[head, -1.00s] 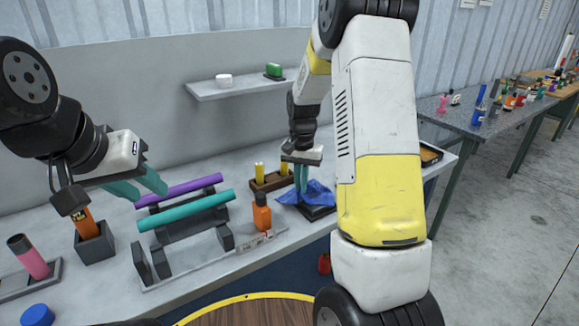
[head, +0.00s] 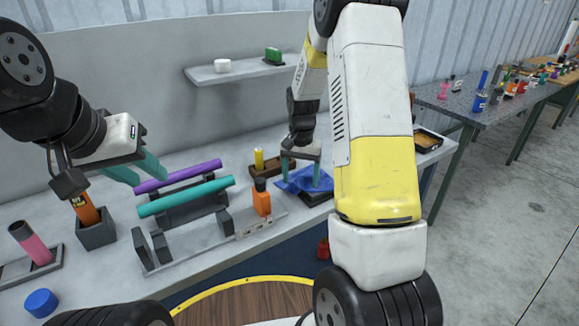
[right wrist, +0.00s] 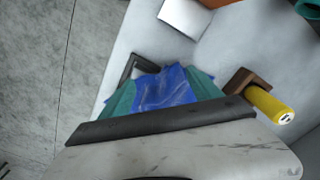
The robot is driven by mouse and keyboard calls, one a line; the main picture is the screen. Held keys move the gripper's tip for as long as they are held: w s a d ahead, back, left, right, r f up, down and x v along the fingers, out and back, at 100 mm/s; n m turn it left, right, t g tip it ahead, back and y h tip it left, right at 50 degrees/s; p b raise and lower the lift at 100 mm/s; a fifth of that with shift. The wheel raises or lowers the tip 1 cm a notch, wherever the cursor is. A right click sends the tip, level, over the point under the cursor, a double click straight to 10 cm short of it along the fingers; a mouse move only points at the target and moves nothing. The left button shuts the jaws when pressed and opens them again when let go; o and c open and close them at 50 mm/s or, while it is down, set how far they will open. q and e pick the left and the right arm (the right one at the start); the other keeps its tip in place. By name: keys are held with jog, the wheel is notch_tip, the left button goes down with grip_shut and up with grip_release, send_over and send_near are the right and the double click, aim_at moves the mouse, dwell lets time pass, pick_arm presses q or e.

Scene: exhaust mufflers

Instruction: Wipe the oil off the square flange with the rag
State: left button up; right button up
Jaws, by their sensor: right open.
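The blue rag (head: 300,181) lies crumpled over a dark tray (head: 318,199) on the bench. My right gripper (head: 300,174) is open, low over the rag, its fingers on either side. In the right wrist view, the rag (right wrist: 166,88) shows between the two teal fingertips (right wrist: 165,95); I cannot tell whether they touch it. My left gripper (head: 138,172) is open and empty, above the bench near the left ends of the pipes. I cannot clearly make out the square flange or any oil.
A teal pipe (head: 186,195) and a purple pipe (head: 178,177) rest on a dark fixture. An orange bottle (head: 262,200) stands between them and the rag. A grey block (head: 96,234) stands left.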

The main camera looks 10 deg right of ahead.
jog(key=shift+f, duration=1.05)
grip_shut()
